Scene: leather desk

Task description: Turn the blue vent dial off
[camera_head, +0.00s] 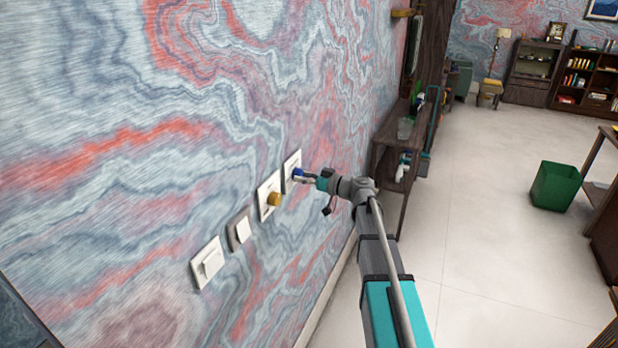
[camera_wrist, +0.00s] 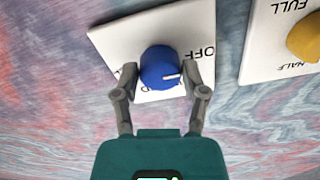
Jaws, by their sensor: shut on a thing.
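The blue vent dial (camera_wrist: 160,66) is a round knob on a white wall plate (camera_wrist: 120,42). Its white pointer mark is toward the lower right in the wrist view. The word OFF is on the plate at the dial's upper right, upside down in that view. Another label below the dial is mostly hidden. My gripper (camera_wrist: 160,78) is shut on the blue dial, one finger on each side. In the head view the dial (camera_head: 297,173) shows small on the rightmost plate, with my gripper (camera_head: 307,178) at it from the right.
A yellow dial (camera_head: 274,199) on its own white plate is close to the left in the head view. Two rocker switches (camera_head: 241,229) (camera_head: 208,264) are further left. A dark shelf table (camera_head: 388,162) with objects stands along the wall beyond. A green bin (camera_head: 553,186) stands on open floor.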

